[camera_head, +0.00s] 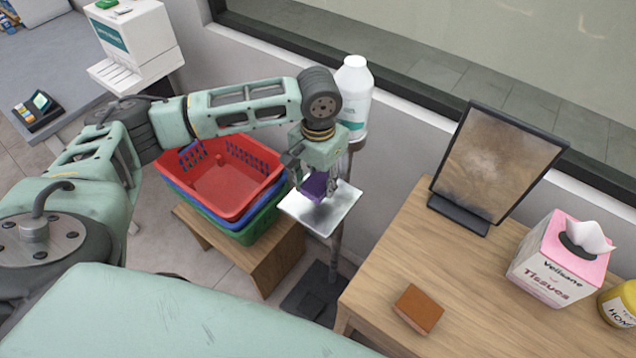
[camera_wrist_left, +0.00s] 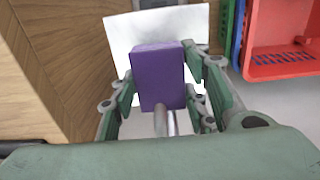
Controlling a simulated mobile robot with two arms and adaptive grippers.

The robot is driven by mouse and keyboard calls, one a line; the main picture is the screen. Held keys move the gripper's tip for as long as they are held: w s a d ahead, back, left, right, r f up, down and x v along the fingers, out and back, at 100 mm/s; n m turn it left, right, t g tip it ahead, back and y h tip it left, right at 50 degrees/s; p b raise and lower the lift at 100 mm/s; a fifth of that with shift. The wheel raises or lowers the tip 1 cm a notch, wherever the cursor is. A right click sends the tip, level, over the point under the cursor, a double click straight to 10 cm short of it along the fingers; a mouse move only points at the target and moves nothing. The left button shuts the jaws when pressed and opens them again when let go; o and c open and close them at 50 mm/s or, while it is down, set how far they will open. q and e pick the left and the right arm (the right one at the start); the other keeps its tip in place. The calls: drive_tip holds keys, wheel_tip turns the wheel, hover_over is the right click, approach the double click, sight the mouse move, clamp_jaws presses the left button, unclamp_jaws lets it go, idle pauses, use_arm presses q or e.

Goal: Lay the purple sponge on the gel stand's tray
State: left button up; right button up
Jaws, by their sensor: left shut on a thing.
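The purple sponge (camera_head: 314,186) is between the fingers of my left gripper (camera_head: 316,184), which is shut on it. In the left wrist view the sponge (camera_wrist_left: 158,76) sits between the green fingers (camera_wrist_left: 165,95), with the pale tray behind it. The gel stand's tray (camera_head: 338,212) is a light square plate on a thin post, directly below the gripper; it also shows in the left wrist view (camera_wrist_left: 122,35). I cannot tell whether the sponge touches the tray. The gripper hides part of the tray and sponge. My right gripper is not in view.
A white bottle (camera_head: 354,97) stands behind the tray. Stacked red, blue and green baskets (camera_head: 222,180) sit on a wooden stool to the left. The wooden table (camera_head: 390,270) at right bears a brown sponge-like block (camera_head: 419,308), a framed panel (camera_head: 497,165) and a tissue box (camera_head: 552,262).

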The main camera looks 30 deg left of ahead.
sight(318, 190)
use_arm(q)
wheel_tip(318, 190, down, 2)
drive_tip(key=shift+f, duration=0.1)
drive_tip(key=shift+s+f+p, duration=0.1)
drive_tip(key=shift+f+p, duration=0.3)
drive_tip(key=shift+f, duration=0.2)
drive_tip(key=o, duration=0.8)
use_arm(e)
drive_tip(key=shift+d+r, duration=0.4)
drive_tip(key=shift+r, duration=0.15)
use_arm(q)
drive_tip(key=shift+r, duration=0.3)
wheel_tip(318, 190, up, 11)
drive_tip(key=shift+r+b, duration=0.15)
drive_tip(key=shift+b, duration=0.95)
drive_tip(key=shift+r, duration=0.7)
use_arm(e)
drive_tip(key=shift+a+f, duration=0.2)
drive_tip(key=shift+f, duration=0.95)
